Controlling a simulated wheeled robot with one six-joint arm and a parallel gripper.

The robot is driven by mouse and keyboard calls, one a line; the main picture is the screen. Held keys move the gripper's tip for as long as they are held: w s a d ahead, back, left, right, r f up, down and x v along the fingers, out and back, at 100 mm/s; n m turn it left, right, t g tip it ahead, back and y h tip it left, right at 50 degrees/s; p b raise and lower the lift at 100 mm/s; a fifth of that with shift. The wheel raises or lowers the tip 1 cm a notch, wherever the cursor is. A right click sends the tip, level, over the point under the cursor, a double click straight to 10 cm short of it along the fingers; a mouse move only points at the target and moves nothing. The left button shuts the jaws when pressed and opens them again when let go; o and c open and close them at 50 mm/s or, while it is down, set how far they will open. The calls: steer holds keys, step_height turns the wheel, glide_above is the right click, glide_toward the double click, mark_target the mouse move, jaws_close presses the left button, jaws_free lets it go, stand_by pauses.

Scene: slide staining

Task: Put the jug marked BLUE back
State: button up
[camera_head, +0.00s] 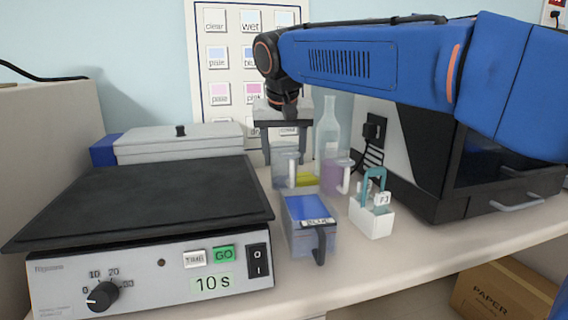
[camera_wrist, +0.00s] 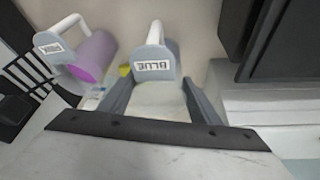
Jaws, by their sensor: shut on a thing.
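The jug marked BLUE (camera_wrist: 153,67) is between my gripper's fingers in the wrist view, with its label and white handle facing away from the palm. In the head view it is a clear, pale jug (camera_head: 280,172) with a white handle, below my gripper (camera_head: 286,153). My gripper (camera_wrist: 150,98) is shut on it. The jug looks upright; I cannot tell whether its base touches the bench. The jug marked PINK (camera_wrist: 94,58) stands close beside it, and also shows in the head view (camera_head: 330,176).
A blue-filled container labelled BLUE (camera_head: 301,232) with a dark handle stands in front. A white box with a teal-handled rack (camera_head: 371,222) is right of it. A clear bottle (camera_head: 328,130) stands behind. A hotplate-like device (camera_head: 150,205) is left, a black-fronted machine (camera_head: 440,170) right.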

steer(key=shift+f, duration=1.05)
steer(key=shift+f, duration=0.1)
steer(key=o, duration=1.3)
steer(key=v, duration=1.2)
